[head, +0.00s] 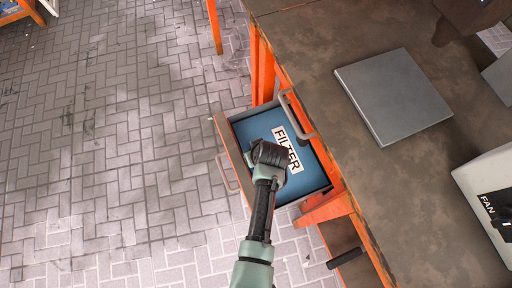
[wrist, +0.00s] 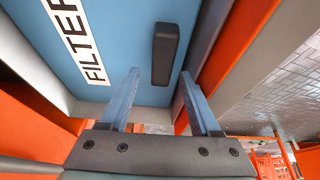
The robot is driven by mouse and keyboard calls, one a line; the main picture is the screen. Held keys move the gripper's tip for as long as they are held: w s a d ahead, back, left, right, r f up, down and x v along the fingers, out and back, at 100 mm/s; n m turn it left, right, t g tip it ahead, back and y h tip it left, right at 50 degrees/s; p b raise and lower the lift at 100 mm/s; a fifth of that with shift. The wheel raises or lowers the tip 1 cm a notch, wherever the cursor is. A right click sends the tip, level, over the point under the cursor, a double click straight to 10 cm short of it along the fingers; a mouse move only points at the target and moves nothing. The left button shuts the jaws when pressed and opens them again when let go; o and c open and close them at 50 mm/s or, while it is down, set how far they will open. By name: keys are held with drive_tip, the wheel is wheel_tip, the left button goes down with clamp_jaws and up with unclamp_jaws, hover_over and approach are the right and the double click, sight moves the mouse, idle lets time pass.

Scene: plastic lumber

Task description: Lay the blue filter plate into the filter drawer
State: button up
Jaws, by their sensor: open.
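The blue filter plate (head: 261,126) with its white FILTER label lies inside the open filter drawer (head: 222,141), within the drawer walls. In the wrist view the plate (wrist: 115,20) fills the upper left, with a dark bar handle (wrist: 166,50) standing on it. My gripper (wrist: 158,74) is open, its two blue-grey fingers apart and empty. The handle is just ahead of the fingertips, and the fingers are not closed on it. In the head view my wrist covers part of the plate and hides the fingertips, the handle and the drawer's near part.
The brown-topped orange workbench (head: 300,35) stands right of the drawer. A flat grey plate (head: 393,92) lies on it, and a white box marked FAN (head: 480,180) is at the right. A curved grey handle (head: 297,116) is at the bench edge. The paved floor at left is clear.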

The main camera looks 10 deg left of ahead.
drive_tip(key=shift+s, duration=0.1)
drive_tip(key=p+v, duration=0.3)
drive_tip(key=v, duration=1)
drive_tip(key=shift+p, duration=0.4)
